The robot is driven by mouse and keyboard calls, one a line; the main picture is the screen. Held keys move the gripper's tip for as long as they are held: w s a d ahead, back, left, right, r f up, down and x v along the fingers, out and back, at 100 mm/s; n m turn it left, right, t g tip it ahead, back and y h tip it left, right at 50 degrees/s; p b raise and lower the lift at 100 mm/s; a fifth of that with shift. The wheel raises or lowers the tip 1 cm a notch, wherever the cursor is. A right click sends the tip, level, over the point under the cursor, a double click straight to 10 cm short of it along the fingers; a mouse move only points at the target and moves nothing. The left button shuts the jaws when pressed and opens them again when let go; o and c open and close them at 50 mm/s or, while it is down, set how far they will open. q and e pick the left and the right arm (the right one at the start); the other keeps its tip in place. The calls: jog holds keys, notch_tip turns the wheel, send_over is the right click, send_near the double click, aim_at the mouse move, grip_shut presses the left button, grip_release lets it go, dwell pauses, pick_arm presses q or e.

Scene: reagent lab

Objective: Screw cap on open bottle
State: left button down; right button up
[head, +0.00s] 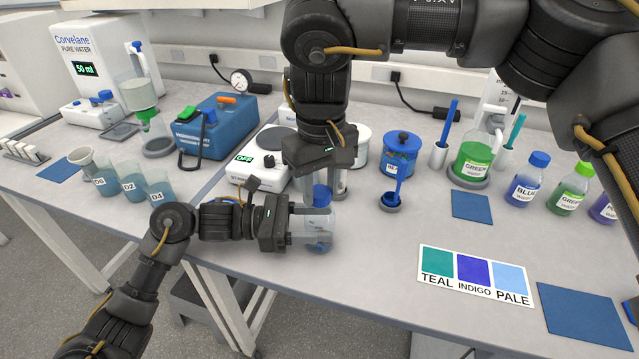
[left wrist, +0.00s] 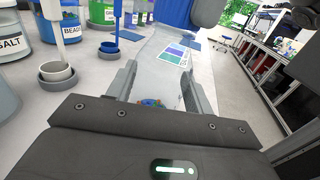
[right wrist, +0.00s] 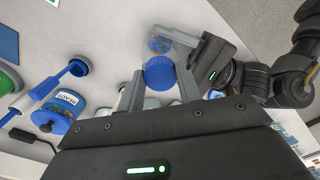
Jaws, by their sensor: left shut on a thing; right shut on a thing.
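A clear bottle (head: 318,223) with coloured contents low inside is held in my left gripper (head: 308,228), over the bench's front edge. In the left wrist view the coloured contents (left wrist: 153,103) show between the fingers. My right gripper (head: 326,186) comes from above and is shut on a blue cap (head: 321,194). In the right wrist view the cap (right wrist: 160,73) sits between its fingertips, with the bottle (right wrist: 160,44) beyond it. The cap is at the bottle's top; I cannot tell whether it touches the rim. The bottle's neck is hidden.
Three beakers (head: 130,186) stand to the left. A hotplate (head: 262,160) is behind my grippers. A colour card (head: 475,277) lies on the front right bench.

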jog(key=o, duration=1)
notch_tip(320, 180, up, 12)
jog(key=shift+r, duration=0.1)
pick_arm(q)
jog(key=c, duration=0.5)
grip_release()
jog(key=shift+a, duration=0.1)
